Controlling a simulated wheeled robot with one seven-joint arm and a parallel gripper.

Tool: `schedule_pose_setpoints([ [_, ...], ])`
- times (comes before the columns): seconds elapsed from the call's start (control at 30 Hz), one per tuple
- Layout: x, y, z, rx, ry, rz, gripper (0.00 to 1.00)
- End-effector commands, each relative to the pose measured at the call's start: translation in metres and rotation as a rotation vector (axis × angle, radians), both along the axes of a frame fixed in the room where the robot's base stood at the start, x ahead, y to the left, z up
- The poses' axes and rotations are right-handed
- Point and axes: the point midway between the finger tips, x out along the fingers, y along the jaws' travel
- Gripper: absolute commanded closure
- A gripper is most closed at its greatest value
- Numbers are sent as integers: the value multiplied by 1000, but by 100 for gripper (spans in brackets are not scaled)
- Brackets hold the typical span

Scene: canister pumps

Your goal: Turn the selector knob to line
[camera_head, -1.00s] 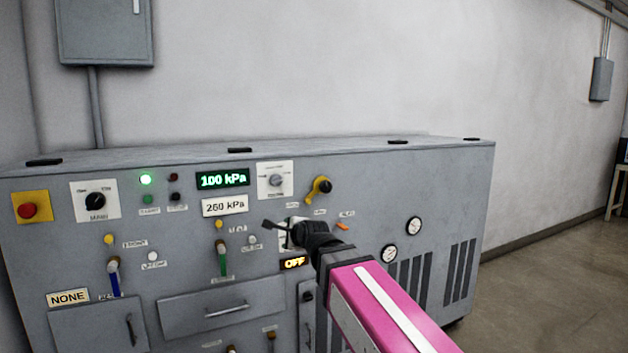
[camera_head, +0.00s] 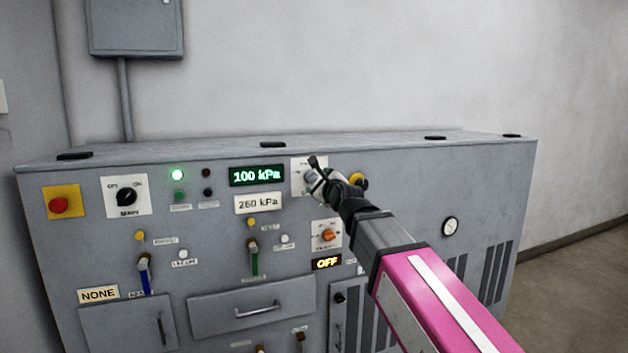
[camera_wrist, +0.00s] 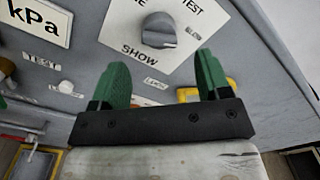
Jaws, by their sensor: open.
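The grey selector knob (camera_wrist: 158,30) sits on a white square plate (camera_wrist: 140,68) in the wrist view. The plate reads TEST at upper right and SHOW below the knob; a label at upper left is cut off and ends in E. I cannot tell for sure which word the knob points to. My gripper (camera_wrist: 162,65) is open, its green fingers spread below the knob with nothing between them. In the head view my gripper (camera_head: 316,172) is in front of this white plate (camera_head: 298,162) and hides the knob.
The grey panel carries another black knob (camera_head: 126,196), an orange knob (camera_head: 327,235), a red button (camera_head: 59,204) and a 100 kPa display (camera_head: 256,175). Levers and drawers lie below.

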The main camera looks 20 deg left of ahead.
Motion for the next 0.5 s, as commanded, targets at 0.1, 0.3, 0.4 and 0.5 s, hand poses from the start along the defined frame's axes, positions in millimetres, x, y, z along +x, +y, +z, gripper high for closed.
schedule_pose_setpoints([
  [0.1,21,17,1,-1,0,1,30],
  [0.3,42,35,1,-1,-1,0,30],
  [0.4,47,39,0,-1,-1,0,30],
  [0.5,48,40,0,-1,-1,0,30],
])
